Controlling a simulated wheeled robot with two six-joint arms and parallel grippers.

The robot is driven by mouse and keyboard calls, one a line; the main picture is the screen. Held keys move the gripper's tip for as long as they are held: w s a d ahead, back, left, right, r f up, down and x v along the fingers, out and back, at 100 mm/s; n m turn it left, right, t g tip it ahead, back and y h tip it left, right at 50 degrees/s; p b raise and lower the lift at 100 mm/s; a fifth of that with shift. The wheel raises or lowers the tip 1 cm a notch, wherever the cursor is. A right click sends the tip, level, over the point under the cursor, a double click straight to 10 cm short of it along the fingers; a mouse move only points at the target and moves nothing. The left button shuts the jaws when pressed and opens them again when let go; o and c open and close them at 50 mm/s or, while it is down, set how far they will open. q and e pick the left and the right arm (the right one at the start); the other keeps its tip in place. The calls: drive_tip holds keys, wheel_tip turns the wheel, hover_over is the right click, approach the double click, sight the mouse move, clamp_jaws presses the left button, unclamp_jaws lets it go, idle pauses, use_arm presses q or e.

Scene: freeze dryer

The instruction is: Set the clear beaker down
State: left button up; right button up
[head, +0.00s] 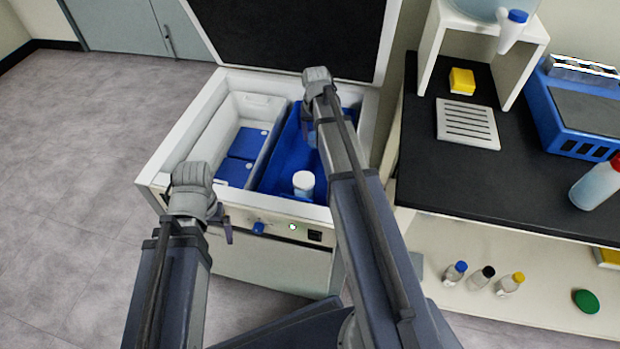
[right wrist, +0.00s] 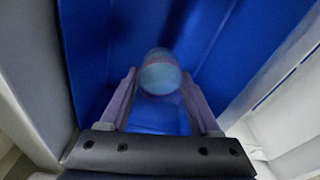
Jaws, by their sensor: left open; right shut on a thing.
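The clear beaker (right wrist: 160,78) shows in the right wrist view as a rounded, pale teal, blurred shape between the fingers of my right gripper (right wrist: 160,100), which is shut on it. In the head view my right arm reaches down into the blue compartment (head: 276,178) of the open chest, and the arm hides most of the gripper. A bluish part of the beaker (head: 312,139) seems to show beside the arm. I cannot tell whether the beaker touches the compartment floor. My left gripper (head: 224,226) is open and empty at the chest's front edge.
A white-capped jar (head: 303,183) stands at the front of the blue compartment, close to my right arm. The white compartment (head: 221,125) on the left holds blue boxes (head: 246,143). The raised lid is behind; a black-topped bench (head: 440,180) stands to the right.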

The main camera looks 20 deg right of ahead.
drive_tip(key=shift+f, duration=0.15)
drive_tip(key=b, duration=0.6)
hover_over(315, 162)
drive_tip(key=f, duration=0.6)
drive_tip(key=shift+s+a+f, duration=0.1)
drive_tip(key=shift+s+a, duration=0.05)
drive_tip(key=shift+s, duration=0.15)
wheel_tip(315, 162, down, 4)
drive_tip(key=b, duration=0.4)
drive_tip(key=shift+r, duration=0.2)
drive_tip(key=shift+f, duration=0.1)
drive_tip(key=o, duration=1.4)
